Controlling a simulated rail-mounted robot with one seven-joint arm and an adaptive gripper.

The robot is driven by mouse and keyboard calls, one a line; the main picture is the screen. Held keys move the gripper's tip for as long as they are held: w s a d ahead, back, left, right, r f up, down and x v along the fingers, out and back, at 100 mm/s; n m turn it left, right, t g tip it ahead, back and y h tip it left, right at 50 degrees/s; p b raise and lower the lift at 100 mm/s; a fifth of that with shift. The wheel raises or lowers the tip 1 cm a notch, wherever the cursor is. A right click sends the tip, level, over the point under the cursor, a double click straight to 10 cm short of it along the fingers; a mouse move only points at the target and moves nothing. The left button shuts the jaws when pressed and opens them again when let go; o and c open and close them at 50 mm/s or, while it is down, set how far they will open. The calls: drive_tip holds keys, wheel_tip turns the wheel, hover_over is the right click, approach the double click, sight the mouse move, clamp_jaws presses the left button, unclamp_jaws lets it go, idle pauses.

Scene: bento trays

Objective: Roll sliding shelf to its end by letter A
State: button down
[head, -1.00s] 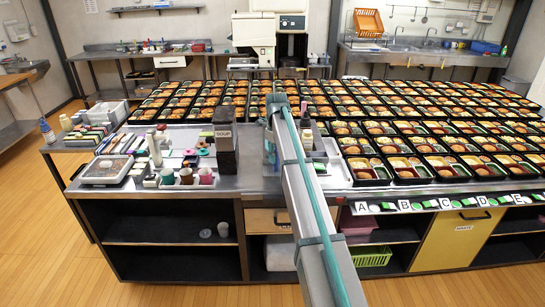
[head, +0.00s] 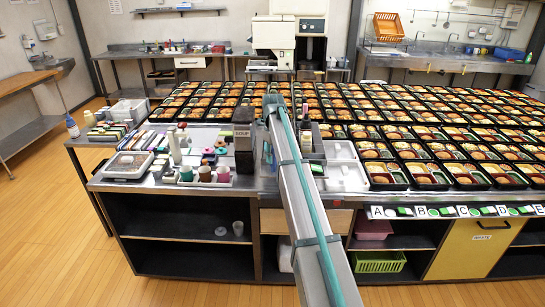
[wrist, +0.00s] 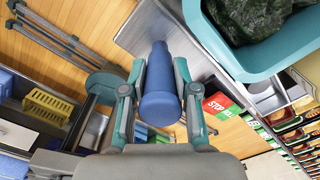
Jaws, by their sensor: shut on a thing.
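In the wrist view, my gripper (wrist: 158,100) is shut on a blue, round, handle-like piece (wrist: 160,72), with a finger on each side. I cannot tell what the blue piece is fixed to. A teal-rimmed tray (wrist: 222,48) with dark green contents is close by at the upper right. The letter A card (head: 377,211) is at the left end of a row of letters on the counter's front edge in the head view. I cannot pick out the sliding shelf for certain. My gripper is hidden in the head view, where my arm crosses the middle.
Many filled bento trays (head: 388,174) cover the counter's right side. A black soup box (head: 243,155) and cups (head: 204,174) stand at its left. A red stop card (wrist: 217,103) and a yellow basket (wrist: 48,106) show in the wrist view.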

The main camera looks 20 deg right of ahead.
drive_tip(key=shift+w+a, duration=0.15)
drive_tip(key=c, duration=0.9)
unclamp_jaws()
drive_tip(key=shift+a, duration=0.2)
drive_tip(key=shift+d, duration=0.1)
drive_tip(key=shift+r, duration=0.6)
wheel_tip(320, 180, up, 11)
drive_tip(key=shift+f, duration=0.1)
